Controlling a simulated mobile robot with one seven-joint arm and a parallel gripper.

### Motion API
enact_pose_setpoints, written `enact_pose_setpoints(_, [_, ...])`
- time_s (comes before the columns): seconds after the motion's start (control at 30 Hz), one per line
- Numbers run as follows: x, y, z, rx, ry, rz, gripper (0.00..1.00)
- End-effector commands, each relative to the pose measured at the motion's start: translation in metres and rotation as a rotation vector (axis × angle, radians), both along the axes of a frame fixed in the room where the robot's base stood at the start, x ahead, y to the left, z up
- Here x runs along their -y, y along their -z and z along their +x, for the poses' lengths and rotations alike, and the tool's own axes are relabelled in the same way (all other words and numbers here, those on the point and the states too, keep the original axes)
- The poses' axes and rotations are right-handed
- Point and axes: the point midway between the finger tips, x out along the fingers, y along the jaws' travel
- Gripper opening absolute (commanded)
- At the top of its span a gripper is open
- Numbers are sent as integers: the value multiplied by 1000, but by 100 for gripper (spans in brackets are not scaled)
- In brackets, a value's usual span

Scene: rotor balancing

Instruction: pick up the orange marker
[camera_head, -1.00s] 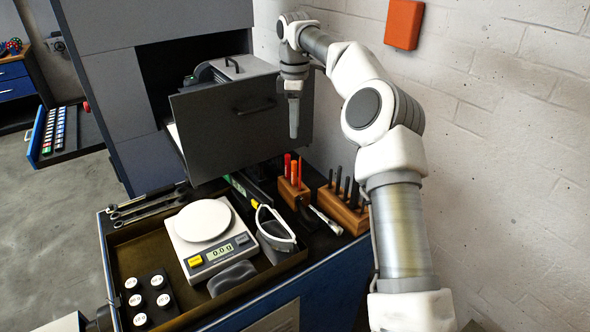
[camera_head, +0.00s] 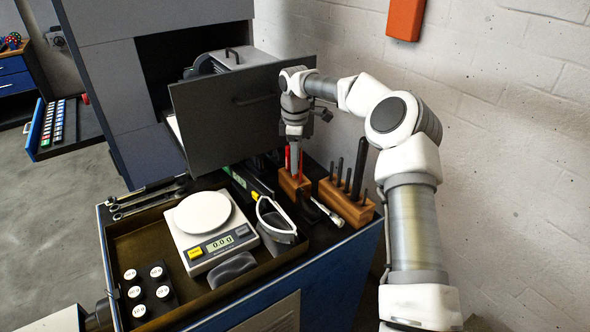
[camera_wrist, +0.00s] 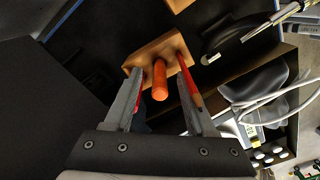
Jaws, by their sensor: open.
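The orange marker (camera_wrist: 160,82) stands in a small wooden block (camera_wrist: 168,48), seen nearly end-on in the wrist view. My gripper (camera_wrist: 160,76) is open, with one finger on each side of the marker in that view. I cannot tell how far down the fingers reach beside it. A red pencil (camera_wrist: 192,88) stands close by the right finger, and another red stick (camera_wrist: 137,88) shows at the left finger. In the head view my gripper (camera_head: 294,164) points down over the block (camera_head: 291,188) and mostly hides the marker.
A longer wooden block (camera_head: 345,205) with several dark tools stands just right.

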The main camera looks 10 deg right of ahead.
Motion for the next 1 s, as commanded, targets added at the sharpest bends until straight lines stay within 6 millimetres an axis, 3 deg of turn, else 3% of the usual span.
enact_pose_setpoints(0.17, [0,27,0,-1,-1,1,56])
enact_pose_setpoints(0.4, [-1,31,0,1,0,1,56])
enact_pose_setpoints(0.73, [0,30,0,1,0,1,0])
enact_pose_setpoints(1.0, [0,30,0,1,0,1,0])
